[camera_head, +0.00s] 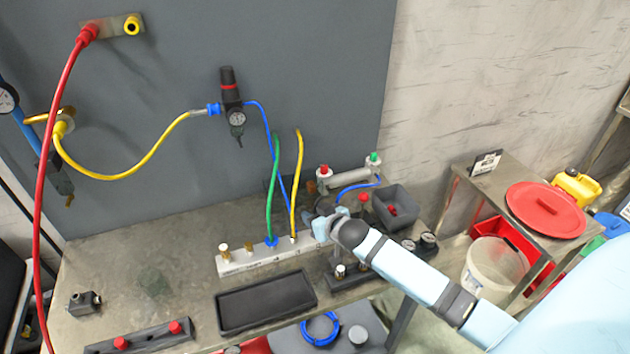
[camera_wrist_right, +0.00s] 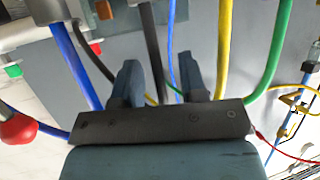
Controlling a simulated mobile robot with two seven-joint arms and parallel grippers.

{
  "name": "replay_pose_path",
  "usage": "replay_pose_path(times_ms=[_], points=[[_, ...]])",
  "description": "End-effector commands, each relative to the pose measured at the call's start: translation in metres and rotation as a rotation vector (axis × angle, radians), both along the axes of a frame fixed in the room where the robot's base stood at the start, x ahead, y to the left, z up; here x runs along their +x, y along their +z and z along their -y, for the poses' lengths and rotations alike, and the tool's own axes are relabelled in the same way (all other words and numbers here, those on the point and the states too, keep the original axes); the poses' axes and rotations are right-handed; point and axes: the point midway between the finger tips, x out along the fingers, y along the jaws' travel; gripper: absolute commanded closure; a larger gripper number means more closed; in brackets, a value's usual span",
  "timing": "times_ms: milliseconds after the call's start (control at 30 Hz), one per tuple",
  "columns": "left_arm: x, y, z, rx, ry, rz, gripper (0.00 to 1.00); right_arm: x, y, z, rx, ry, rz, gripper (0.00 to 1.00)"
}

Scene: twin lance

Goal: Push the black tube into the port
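The white port block (camera_head: 262,260) lies on the bench in the head view, with green, blue and yellow tubes standing up from it. My right gripper (camera_head: 322,226) is at the block's right end, beside the yellow tube, and hides that end and any port there. In the right wrist view the black tube (camera_wrist_right: 152,45) runs down between the two fingers of my right gripper (camera_wrist_right: 163,85). The fingers are apart, with a gap beside the tube. My left gripper is out of view.
The green tube (camera_head: 273,190) and yellow tube (camera_head: 298,180) rise close left of the right gripper. A black tray (camera_head: 265,302) lies in front of the block. A grey bin (camera_head: 398,222) stands to the right. The bench's left part is mostly clear.

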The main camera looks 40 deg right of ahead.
Motion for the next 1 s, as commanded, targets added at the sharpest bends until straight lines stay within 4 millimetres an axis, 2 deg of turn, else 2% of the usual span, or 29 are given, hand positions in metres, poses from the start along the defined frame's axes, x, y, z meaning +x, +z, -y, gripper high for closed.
replay_pose_path(times_ms=[400,600,800,1000], points=[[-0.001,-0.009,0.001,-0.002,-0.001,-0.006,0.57,0.001,0.105,0.0,0.0,0.001,0.01,0.61],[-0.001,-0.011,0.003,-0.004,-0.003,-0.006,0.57,0.002,0.15,0.001,-0.002,0.001,0.011,0.61],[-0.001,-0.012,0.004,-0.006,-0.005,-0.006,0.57,0.002,0.177,0.001,-0.001,-0.001,0.008,0.61],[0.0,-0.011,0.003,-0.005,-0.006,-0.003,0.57,0.001,0.185,0.001,-0.001,0.0,0.006,0.61]])
